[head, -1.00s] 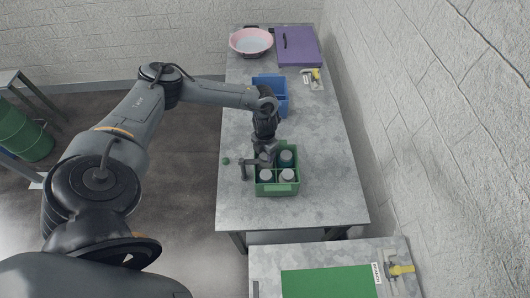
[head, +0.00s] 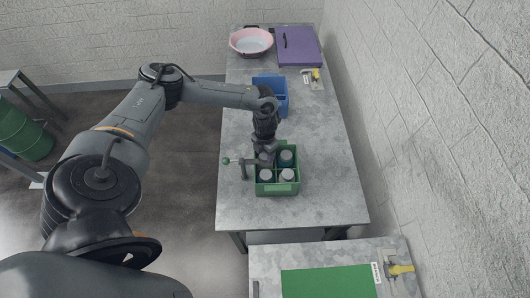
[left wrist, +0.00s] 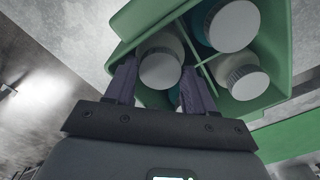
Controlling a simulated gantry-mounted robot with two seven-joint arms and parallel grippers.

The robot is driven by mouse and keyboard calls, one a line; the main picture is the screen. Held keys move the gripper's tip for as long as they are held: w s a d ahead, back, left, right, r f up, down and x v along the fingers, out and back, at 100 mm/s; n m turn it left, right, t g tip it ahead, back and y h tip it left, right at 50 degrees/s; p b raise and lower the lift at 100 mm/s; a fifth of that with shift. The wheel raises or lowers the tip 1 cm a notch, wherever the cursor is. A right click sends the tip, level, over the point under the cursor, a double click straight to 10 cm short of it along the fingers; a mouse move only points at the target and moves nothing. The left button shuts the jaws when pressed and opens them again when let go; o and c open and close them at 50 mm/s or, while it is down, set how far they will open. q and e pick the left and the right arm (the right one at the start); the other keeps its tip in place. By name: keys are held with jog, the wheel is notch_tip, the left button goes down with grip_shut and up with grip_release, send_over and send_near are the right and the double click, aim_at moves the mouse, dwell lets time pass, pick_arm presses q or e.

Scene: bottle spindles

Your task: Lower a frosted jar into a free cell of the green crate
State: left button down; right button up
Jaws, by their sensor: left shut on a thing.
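The green crate (head: 278,188) stands on the grey table, with dividers making cells. My left gripper (head: 264,163) is at its far left part, pointing down. In the left wrist view, my left gripper (left wrist: 160,88) is shut on a frosted jar (left wrist: 160,66) with a ribbed grey lid, within the outline of the crate (left wrist: 134,22). Whether its base touches the crate floor is hidden. Two other pale-lidded jars show there, one upper right (left wrist: 234,24) and one lower right (left wrist: 246,82). In the head view, jars (head: 288,175) fill the near cells, and a teal-bodied one (head: 286,158) is far right. My right gripper is not in view.
A blue bin (head: 280,88) stands behind the crate. A pink bowl (head: 251,41) and a purple case (head: 298,47) are at the far end. The table right of the crate is clear.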

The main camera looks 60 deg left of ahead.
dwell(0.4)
pick_arm(q)
jog(key=shift+c, duration=1.5)
grip_release()
jog(key=shift+r, duration=0.1)
notch_tip(320, 180, up, 18)
jog(key=p, duration=1.5)
dwell(0.5)
dwell(0.7)
